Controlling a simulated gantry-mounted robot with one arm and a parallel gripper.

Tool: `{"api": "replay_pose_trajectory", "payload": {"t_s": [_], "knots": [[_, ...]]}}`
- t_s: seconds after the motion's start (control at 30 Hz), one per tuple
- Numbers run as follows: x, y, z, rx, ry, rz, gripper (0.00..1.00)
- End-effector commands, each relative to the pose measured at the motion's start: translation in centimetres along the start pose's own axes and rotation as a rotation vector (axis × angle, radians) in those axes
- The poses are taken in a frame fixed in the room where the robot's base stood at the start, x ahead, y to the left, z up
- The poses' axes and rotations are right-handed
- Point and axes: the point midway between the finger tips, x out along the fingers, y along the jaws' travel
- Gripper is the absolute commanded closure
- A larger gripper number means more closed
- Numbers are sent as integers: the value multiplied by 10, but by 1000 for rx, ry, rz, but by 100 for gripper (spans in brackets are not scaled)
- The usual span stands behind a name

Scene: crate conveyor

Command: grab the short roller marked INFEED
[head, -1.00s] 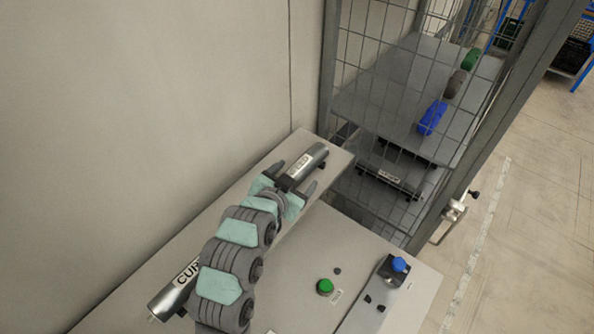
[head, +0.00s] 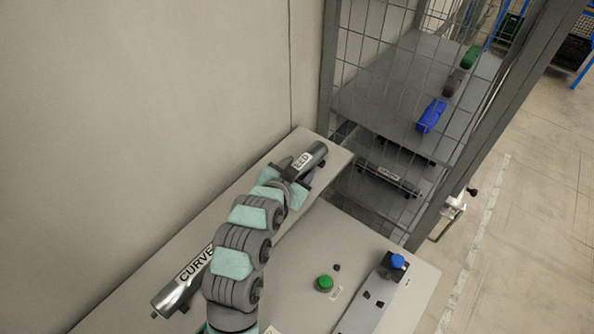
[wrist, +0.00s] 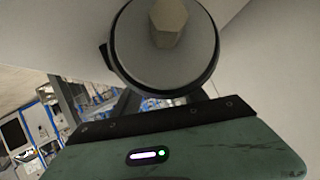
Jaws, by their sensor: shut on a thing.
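A short metal roller (head: 316,153) is at the far end of the pale bench. Its white label is partly hidden by my gripper, and the letters that show look like the end of INFEED. My gripper (head: 296,180) is shut on this roller, with its fingers around the near part. In the wrist view, the round end of the roller (wrist: 163,68) with its hexagonal shaft tip fills the top middle, close above the gripper body. I cannot tell whether the roller is lifted off the bench.
A longer roller (head: 182,284) marked CURVE lies at the near left, beside my arm. A wire mesh cage (head: 362,60) stands beyond the bench, with another roller (head: 388,177) inside. A green button (head: 324,283) and a blue knob (head: 397,262) sit at the right.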

Motion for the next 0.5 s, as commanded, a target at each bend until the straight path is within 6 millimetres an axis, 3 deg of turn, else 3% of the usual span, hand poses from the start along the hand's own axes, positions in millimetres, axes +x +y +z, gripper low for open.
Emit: {"api": "replay_pose_trajectory", "payload": {"t_s": [0.5], "knots": [[0, 0, 0, -1, 1, 0, 100]]}}
